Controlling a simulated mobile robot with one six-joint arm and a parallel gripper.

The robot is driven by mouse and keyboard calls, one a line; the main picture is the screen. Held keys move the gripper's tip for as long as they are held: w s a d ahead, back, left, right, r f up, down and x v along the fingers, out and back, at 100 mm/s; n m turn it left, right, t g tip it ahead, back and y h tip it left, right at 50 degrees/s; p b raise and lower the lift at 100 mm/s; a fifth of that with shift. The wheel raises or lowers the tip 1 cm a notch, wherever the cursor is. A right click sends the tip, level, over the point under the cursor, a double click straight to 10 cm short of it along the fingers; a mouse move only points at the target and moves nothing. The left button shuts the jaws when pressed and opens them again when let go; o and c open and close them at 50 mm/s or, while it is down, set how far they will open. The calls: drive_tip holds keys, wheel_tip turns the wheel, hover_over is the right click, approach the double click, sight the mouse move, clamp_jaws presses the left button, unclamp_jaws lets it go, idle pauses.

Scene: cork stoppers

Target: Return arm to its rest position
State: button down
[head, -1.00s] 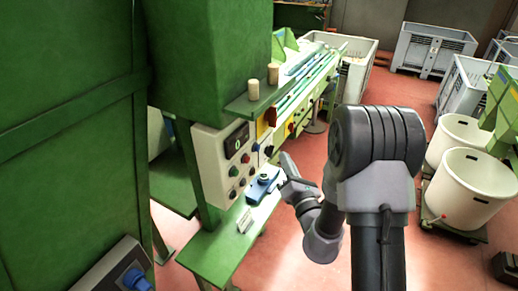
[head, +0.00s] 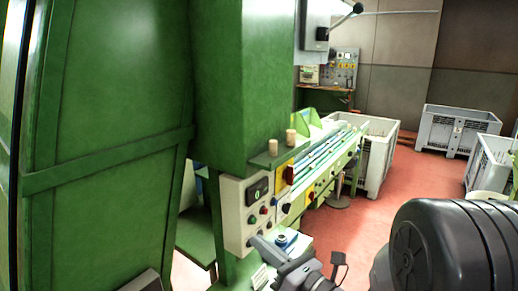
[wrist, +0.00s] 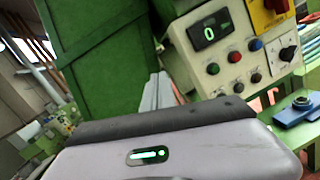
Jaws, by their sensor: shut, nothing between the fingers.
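My gripper (head: 259,243) is low in the head view, in front of the green machine's control panel, pointing up and left. In the wrist view its two grey fingers (wrist: 158,92) lie together with nothing between them. My arm's large dark joint fills the lower right of the head view. Two cork stoppers, a nearer one (head: 273,146) and a farther one (head: 290,138), stand upright on the green shelf (head: 265,160), apart from my gripper.
The control panel (head: 245,207), its display reading 0, is close beside my gripper. A blue fixture (wrist: 298,110) sits on the green bench below. A tall green cabinet (head: 100,90) fills the left. Red floor (head: 350,228) is open at right; grey bins (head: 455,130) stand behind.

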drive_tip(key=s+a+f+n+g+b, duration=0.15)
drive_tip(key=s+a+n+g, duration=0.25)
drive_tip(key=s+n+g, duration=0.4)
drive_tip(key=s+a+f+n+g+b, duration=0.1)
drive_tip(key=s+a+n+g+b, duration=0.2)
drive_tip(key=s+n, duration=0.5)
drive_tip(key=s+d+f+n+h+b, duration=0.3)
drive_tip(key=s+d+f+n+h, duration=0.4)
drive_tip(key=s, duration=0.3)
drive_tip(key=d+n+t+h, duration=0.3)
drive_tip(key=d+h, duration=0.1)
drive_tip(key=d, duration=0.5)
drive_tip(key=shift+d+f+h+b, duration=0.2)
drive_tip(key=shift+h+b, duration=0.15)
drive_tip(key=shift+h, duration=0.05)
